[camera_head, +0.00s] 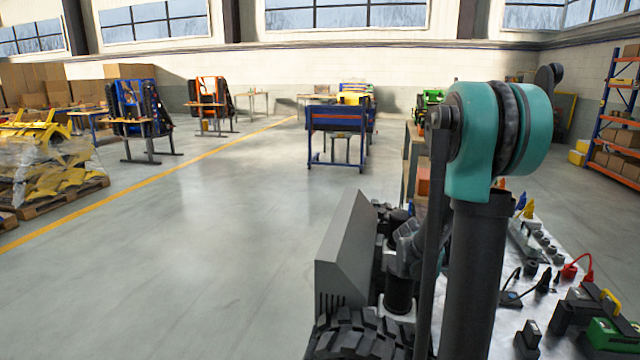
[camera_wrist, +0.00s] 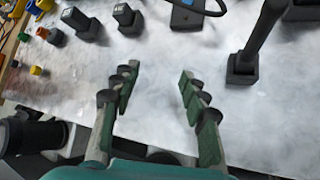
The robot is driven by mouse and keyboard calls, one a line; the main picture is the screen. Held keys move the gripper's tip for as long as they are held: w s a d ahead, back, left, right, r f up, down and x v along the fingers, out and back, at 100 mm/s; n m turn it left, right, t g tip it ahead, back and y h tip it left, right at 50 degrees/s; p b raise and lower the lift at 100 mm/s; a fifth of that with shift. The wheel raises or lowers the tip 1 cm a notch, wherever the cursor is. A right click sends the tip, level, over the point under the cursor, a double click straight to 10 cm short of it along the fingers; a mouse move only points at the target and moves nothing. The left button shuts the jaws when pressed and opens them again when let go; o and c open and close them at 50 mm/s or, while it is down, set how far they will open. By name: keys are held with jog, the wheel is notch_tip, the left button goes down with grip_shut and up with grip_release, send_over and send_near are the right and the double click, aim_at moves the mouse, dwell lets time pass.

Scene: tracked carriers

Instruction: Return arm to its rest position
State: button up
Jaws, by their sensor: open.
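My arm stands at the right of the head view, with a teal joint at its top. My gripper (camera_wrist: 158,92) shows in the wrist view, its two green and dark fingers spread wide apart with nothing between them. It hangs over the near edge of a pale, worn tabletop (camera_wrist: 150,65). The gripper's fingers cannot be made out in the head view, where the arm and other parts hide much of that area.
The tabletop, also in the head view (camera_head: 508,318), carries dark connectors, a red cable (camera_head: 577,268) and a green-and-black device (camera_head: 608,335). A dark upright tool (camera_wrist: 243,68) stands right of the fingers. Open floor (camera_head: 200,240) lies left. A blue cart (camera_head: 337,120) stands farther back.

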jog(key=s+a+r+m+t+y, duration=0.1)
jog(key=s+a+m+t+y, duration=0.15)
jog(key=a+m+y, duration=0.6)
jog(key=s+a+r+m+t+y, duration=0.1)
jog(key=s+a+m+t, duration=0.2)
jog(key=a, duration=1)
jog(key=s+f+g, duration=0.1)
jog(key=s+f, duration=0.1)
jog(key=s, duration=0.2)
jog(key=s+f+m+g, duration=0.1)
jog(key=s+f, duration=0.2)
jog(key=s, duration=0.1)
jog(key=s+f+g, duration=0.2)
jog(key=s, duration=0.3)
jog(key=shift+a+f+m, duration=0.15)
jog(key=shift+a+m, duration=0.2)
jog(key=shift+a, duration=0.05)
